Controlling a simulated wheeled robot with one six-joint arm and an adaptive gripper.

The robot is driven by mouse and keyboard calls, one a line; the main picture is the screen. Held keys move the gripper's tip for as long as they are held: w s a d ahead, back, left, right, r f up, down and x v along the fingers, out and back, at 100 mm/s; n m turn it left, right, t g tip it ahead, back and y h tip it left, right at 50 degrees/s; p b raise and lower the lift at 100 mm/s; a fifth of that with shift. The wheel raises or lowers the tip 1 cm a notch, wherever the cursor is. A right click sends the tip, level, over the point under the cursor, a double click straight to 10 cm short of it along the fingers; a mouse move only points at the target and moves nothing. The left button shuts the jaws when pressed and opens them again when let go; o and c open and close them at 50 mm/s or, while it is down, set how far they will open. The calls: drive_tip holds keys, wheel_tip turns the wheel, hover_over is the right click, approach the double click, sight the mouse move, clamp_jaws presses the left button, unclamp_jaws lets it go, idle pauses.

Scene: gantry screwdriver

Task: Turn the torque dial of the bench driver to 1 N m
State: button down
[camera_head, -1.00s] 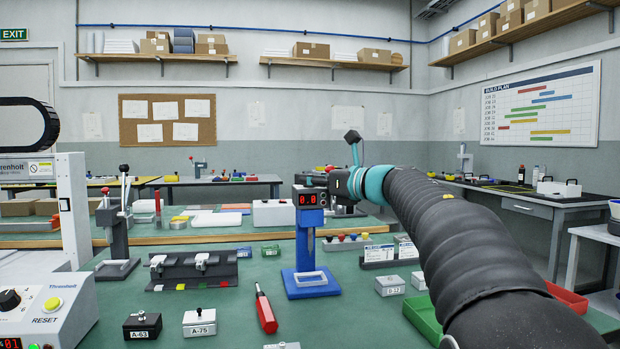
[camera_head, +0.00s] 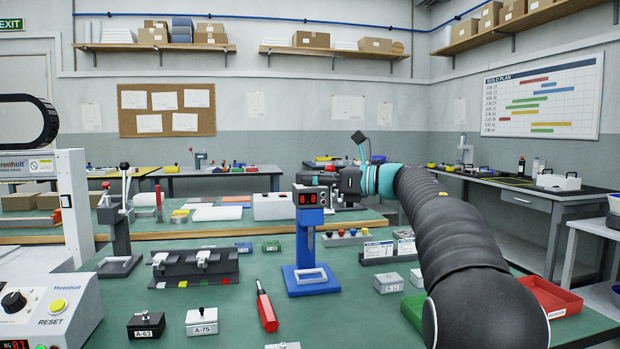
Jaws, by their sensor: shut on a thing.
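The bench driver (camera_head: 306,250) is a blue stand with an open rectangular base and a dark head. Its red display (camera_head: 307,199) seems to read 0.8. It stands upright on the green bench, left of my arm. My gripper (camera_head: 330,182) is at the right side of the driver's head, at the height of the display. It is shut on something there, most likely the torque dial. The dial and the fingertips are too small and too covered to make out, and no dial marks can be read.
A red screwdriver (camera_head: 266,308) and small labelled boxes (camera_head: 202,321) lie in front. A dark fixture (camera_head: 195,270) stands left. A grey box (camera_head: 388,283), a green tray (camera_head: 412,312) and a red tray (camera_head: 548,298) are near my arm on the right.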

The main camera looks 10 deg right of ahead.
drive_tip(key=shift+r, duration=0.1)
drive_tip(key=c, duration=0.9)
unclamp_jaws()
drive_tip(key=shift+f+t, duration=0.2)
drive_tip(key=shift+t, duration=0.1)
